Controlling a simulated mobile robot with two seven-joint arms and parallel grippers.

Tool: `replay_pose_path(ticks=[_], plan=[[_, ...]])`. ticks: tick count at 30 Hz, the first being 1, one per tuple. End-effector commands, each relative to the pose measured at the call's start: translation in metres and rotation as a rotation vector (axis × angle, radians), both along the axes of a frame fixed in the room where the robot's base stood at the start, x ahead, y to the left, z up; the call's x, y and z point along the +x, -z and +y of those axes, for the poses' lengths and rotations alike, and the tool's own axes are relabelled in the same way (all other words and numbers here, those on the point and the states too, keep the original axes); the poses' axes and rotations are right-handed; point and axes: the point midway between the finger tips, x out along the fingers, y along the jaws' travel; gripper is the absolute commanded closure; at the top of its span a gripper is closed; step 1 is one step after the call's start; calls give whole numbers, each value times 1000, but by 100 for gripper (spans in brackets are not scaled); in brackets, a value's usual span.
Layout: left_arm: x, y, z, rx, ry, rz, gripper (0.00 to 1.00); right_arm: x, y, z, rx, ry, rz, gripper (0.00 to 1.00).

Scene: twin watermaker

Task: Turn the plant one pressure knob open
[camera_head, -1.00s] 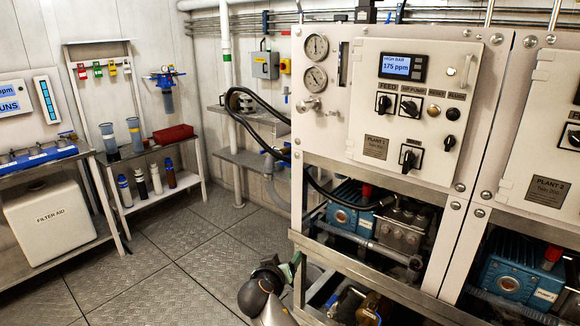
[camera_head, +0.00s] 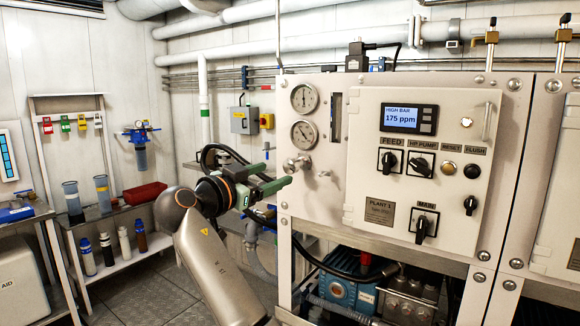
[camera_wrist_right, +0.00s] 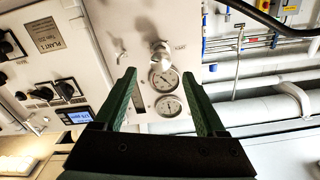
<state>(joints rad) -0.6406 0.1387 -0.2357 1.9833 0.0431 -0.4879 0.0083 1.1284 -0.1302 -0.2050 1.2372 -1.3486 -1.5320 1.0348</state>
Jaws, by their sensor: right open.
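Plant one's panel (camera_head: 355,170) fills the middle of the head view. The silver pressure knob (camera_head: 297,164) sticks out at its left edge, below two round gauges. My right gripper (camera_head: 277,175) is open, with its green fingers pointing at the panel just left of the knob. In the right wrist view the knob (camera_wrist_right: 160,52) shows between and beyond the open fingertips of my right gripper (camera_wrist_right: 163,78), apart from them. The gauges lie below it there. My left gripper is out of view.
The panel also carries a display (camera_head: 401,117) reading 175 ppm and several black switches, including MAIN (camera_head: 425,226). A blue pump (camera_head: 345,290) sits below. A shelf with bottles and a red bin (camera_head: 145,194) stands at the left. Pipes run along the wall behind.

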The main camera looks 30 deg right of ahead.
Motion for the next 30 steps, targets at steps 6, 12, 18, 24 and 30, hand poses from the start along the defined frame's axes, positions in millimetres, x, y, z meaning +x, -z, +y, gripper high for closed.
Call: replay_pose_path(ticks=[6,12,18,24,30], plan=[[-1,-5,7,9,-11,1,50,17,-2,-43,-1,2,2,27],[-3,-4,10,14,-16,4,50,28,0,-66,0,0,2,27],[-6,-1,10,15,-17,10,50,30,0,-74,1,-1,0,27],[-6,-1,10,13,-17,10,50,31,0,-73,1,-1,0,27],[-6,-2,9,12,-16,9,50,31,0,-73,0,-2,1,48]])
